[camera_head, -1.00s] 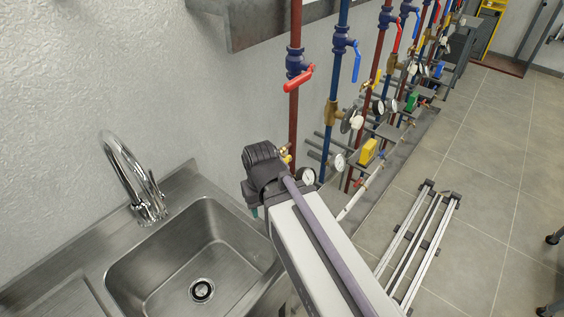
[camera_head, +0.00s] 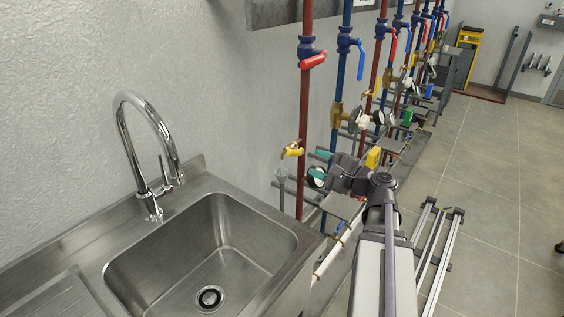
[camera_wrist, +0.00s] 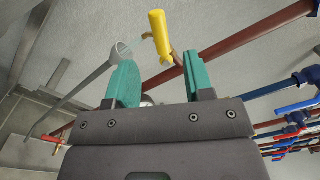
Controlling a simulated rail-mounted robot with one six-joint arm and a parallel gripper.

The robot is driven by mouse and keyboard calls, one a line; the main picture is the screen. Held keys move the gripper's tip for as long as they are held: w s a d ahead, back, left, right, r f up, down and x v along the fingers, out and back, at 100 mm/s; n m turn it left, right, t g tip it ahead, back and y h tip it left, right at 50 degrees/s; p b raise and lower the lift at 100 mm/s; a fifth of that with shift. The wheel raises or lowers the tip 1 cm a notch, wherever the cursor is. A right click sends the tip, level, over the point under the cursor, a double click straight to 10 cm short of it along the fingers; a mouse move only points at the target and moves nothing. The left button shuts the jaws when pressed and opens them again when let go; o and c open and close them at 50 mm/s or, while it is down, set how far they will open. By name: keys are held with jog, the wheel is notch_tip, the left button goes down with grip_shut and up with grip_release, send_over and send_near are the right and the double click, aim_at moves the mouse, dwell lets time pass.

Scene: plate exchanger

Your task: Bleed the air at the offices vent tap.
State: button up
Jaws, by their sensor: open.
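A brass vent tap with a yellow handle (camera_head: 291,150) sits on the nearest red pipe, above a grey funnel (camera_head: 281,172). No readable label shows whether it is the offices one. In the wrist view the yellow handle (camera_wrist: 160,36) lies beyond the gap between my fingertips, and the funnel (camera_wrist: 121,49) is beyond the left finger. My gripper (camera_head: 319,166) has teal fingers, is open and empty, and is to the right of the tap, apart from it. In the wrist view its fingers (camera_wrist: 160,62) are spread on either side.
A steel sink (camera_head: 205,250) with a tall chrome faucet (camera_head: 148,150) is at the left. The nearest red pipe (camera_head: 303,115) has a red lever valve (camera_head: 312,58) higher up. More red and blue pipes with valves and gauges run back along the wall. Tiled floor (camera_head: 480,170) is open at right.

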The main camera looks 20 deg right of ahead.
aim_at(295, 154)
jog(key=x, duration=1.1)
jog(key=shift+f, duration=0.1)
jog(key=shift+c, duration=0.5)
grip_shut()
